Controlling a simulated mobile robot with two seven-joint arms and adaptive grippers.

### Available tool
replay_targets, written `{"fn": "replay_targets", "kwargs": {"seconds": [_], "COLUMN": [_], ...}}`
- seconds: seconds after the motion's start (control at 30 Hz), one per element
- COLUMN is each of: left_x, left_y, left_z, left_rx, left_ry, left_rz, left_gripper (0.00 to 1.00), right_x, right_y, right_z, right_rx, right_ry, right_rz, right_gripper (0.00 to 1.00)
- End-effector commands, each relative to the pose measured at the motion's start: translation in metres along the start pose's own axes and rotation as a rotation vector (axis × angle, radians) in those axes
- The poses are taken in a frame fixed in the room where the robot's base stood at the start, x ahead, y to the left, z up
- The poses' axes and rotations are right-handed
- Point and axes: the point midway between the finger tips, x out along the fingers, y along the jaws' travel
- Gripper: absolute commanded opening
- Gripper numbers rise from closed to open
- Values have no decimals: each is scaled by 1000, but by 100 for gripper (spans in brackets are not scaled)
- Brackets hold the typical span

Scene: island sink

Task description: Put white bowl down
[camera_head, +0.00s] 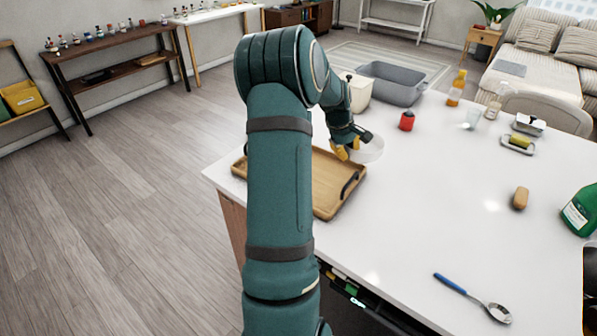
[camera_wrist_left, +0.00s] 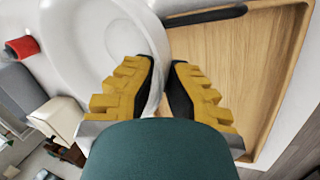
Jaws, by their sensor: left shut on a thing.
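The white bowl (camera_head: 371,151) is at the far side of the wooden tray on the white island top, partly hidden by my left gripper in the head view. My left gripper (camera_head: 352,146) is shut on the bowl's rim. In the left wrist view the yellow fingers (camera_wrist_left: 160,88) pinch the wall of the bowl (camera_wrist_left: 88,50), with one finger on each side. The bowl is beside the wooden tray (camera_head: 327,205), near its far handle. I cannot tell whether its base touches the counter.
A red object (camera_head: 406,121), a grey basin (camera_head: 395,82) and a cream container (camera_head: 358,90) stand nearby. A spoon (camera_head: 473,297), a brown oblong object (camera_head: 520,198) and a green bottle (camera_head: 581,212) are toward the right. The middle of the counter is clear.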

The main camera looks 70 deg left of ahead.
Motion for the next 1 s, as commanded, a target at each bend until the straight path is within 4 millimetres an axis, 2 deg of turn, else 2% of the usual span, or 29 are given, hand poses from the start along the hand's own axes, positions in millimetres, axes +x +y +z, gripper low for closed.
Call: {"fn": "replay_targets", "kwargs": {"seconds": [0.03,0.1,0.2,0.37,0.47,0.7,1.0], "left_x": [-9,-18,-28,-37,-28,11,34], "left_y": [-16,-34,-54,-73,-80,-94,-102], "left_z": [-16,-33,-50,-64,-67,-67,-68], "left_rx": [-73,-162,-262,-349,-367,-366,-365], "left_ry": [31,66,105,140,145,145,145], "left_rz": [6,16,28,39,39,39,40], "left_gripper": [0,0,0,0,0,0,0], "right_x": [0,-1,-1,-1,0,5,7], "right_y": [0,0,0,0,0,2,3], "right_z": [0,0,0,-1,0,2,4], "right_rx": [0,0,0,0,0,-1,-2], "right_ry": [0,1,1,1,1,-5,-7], "right_rz": [0,0,0,0,0,0,-1], "right_gripper": [74,74,74,74,74,74,74]}}
